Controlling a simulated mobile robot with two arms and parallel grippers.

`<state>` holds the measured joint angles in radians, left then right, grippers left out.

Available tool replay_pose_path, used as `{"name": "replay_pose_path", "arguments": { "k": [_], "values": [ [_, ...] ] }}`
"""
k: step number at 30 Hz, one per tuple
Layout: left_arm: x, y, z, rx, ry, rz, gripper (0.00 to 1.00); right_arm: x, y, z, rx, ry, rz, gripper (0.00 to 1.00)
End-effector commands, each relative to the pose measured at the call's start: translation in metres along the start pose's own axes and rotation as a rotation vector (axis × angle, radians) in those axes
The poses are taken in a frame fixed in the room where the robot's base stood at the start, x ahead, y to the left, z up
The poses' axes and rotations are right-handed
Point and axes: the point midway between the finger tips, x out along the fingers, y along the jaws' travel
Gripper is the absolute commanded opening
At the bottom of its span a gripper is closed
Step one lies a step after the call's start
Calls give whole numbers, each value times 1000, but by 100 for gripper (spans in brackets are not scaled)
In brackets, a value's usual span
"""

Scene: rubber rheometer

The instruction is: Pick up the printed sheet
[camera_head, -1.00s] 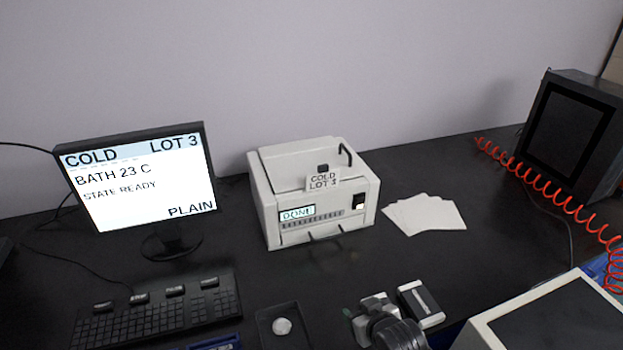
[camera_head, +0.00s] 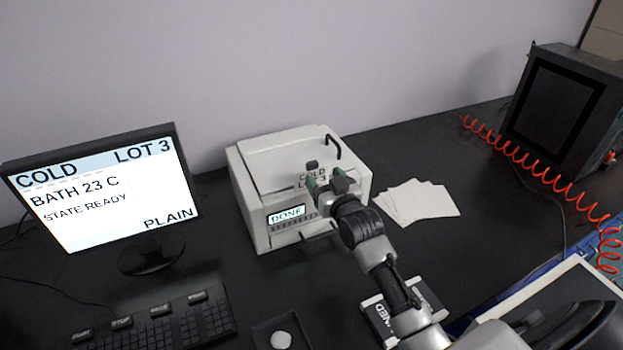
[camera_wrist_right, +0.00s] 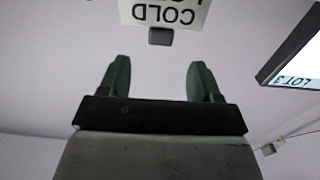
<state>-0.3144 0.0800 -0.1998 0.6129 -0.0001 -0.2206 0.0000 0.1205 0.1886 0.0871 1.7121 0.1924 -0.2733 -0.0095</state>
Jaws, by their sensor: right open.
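The printed sheet (camera_head: 312,174) stands up at the top of the white printer (camera_head: 262,212) and reads "COLD LOT 3"; my right gripper hides part of it. My right gripper (camera_head: 322,184) is at the printer's front, just before the sheet. In the right wrist view its two green fingers (camera_wrist_right: 155,78) are spread apart with nothing between them. The sheet (camera_wrist_right: 168,14) shows there upside down beyond the fingertips, with a small dark block (camera_wrist_right: 160,37) at its edge. The printer's display reads "DONE". My left gripper is not in view.
A monitor (camera_head: 105,195) and keyboard (camera_head: 160,325) are at the left. Blank sheets (camera_head: 420,201) lie right of the printer. A small tray (camera_head: 262,334) with a white lump is in front. A coiled red cable (camera_head: 535,170) and a dark box (camera_head: 560,105) are at the right.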

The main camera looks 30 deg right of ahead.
Motion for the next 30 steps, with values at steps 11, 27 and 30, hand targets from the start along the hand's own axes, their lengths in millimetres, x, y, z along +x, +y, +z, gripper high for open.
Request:
{"name": "replay_pose_path", "arguments": {
  "k": [11,27,30],
  "values": [
    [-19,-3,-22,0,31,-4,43,43,0,-5,1,-2,0,64],
    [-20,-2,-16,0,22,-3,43,54,0,-2,0,-2,-1,42],
    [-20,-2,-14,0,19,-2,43,54,0,-2,0,-2,-1,27]
  ]
}}
